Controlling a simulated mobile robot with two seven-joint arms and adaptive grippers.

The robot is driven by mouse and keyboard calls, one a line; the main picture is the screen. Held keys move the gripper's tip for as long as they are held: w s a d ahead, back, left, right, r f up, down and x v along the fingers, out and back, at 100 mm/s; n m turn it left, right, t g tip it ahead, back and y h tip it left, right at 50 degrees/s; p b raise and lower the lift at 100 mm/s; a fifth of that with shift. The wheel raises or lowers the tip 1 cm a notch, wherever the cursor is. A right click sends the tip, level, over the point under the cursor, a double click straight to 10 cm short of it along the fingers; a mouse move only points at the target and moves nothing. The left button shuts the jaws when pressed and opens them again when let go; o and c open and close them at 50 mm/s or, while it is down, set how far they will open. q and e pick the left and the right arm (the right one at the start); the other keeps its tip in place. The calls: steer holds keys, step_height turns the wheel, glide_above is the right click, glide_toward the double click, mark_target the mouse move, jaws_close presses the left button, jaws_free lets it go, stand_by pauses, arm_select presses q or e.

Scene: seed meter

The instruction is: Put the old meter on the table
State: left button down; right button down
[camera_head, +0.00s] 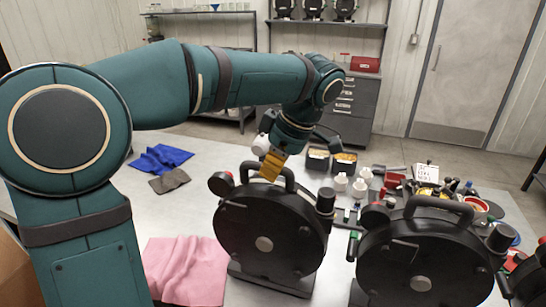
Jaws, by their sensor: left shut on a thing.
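The left black meter (265,240) is upright over a flat dark foot at the table (190,215). My left gripper (271,166), with yellow fingers, comes down from above and is shut on this meter's handle. The right black meter (425,262) stands close beside it, partly cut off by the bottom edge. The two look alike, so I cannot tell by looks which is the old one. My right gripper is not in view.
A pink cloth (185,270), a blue cloth (160,158) and a grey cloth (169,181) lie on the table's left side. Behind the meters are seed bins (318,158), white cups (360,187) and several small tools. More meters (313,9) stand on a back shelf.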

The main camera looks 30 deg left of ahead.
arm_select(q)
steer(key=shift+f, duration=0.65)
steer(key=c, duration=1.1)
jaws_free()
steer(key=shift+s, duration=0.1)
steer(key=shift+d+r, duration=0.15)
steer(key=shift+r, duration=0.15)
steer(key=p+v, duration=0.2)
steer(key=v, duration=0.9)
steer(key=shift+d+r, duration=0.1)
steer(key=shift+r, duration=0.15)
